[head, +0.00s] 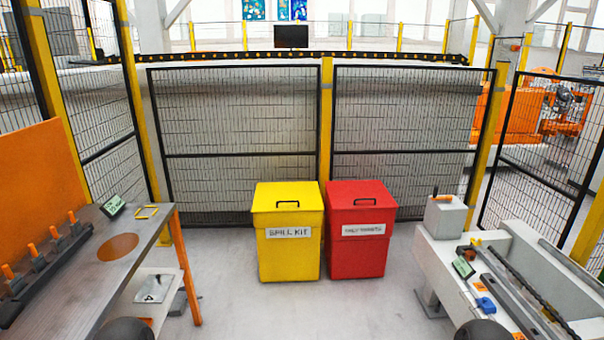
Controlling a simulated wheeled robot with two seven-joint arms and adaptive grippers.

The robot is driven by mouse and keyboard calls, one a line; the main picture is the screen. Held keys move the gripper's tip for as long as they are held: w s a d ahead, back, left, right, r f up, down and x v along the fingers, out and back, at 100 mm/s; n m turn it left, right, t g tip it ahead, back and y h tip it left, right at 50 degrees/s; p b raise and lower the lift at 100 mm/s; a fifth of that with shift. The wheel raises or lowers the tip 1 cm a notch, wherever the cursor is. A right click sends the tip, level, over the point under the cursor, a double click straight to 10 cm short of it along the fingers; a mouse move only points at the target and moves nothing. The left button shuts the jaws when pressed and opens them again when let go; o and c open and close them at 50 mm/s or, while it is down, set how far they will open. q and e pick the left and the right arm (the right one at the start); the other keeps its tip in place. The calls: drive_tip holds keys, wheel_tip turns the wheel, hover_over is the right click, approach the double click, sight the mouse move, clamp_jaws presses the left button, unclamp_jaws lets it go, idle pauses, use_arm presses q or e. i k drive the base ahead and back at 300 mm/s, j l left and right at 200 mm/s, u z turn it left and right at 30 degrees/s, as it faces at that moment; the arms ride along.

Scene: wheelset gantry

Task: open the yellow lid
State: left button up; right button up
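A yellow bin (288,257) labelled "SPILL KIT" stands on the floor in the middle of the head view. Its yellow lid (275,192) is closed and lies flat on top, with a dark bar handle (288,203) near its front edge. Neither of my grippers shows in the head view. Only dark rounded shapes, which seem to be parts of my arms, show at the bottom edge, far from the bin.
A red bin (357,255) with a closed lid stands close beside the yellow one, on its right. Mesh fencing (235,125) is behind both. A metal workbench (85,270) is at left, a pale machine bench (445,270) at right. Floor between is clear.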

sight(299, 196)
drive_tip(key=i, duration=2)
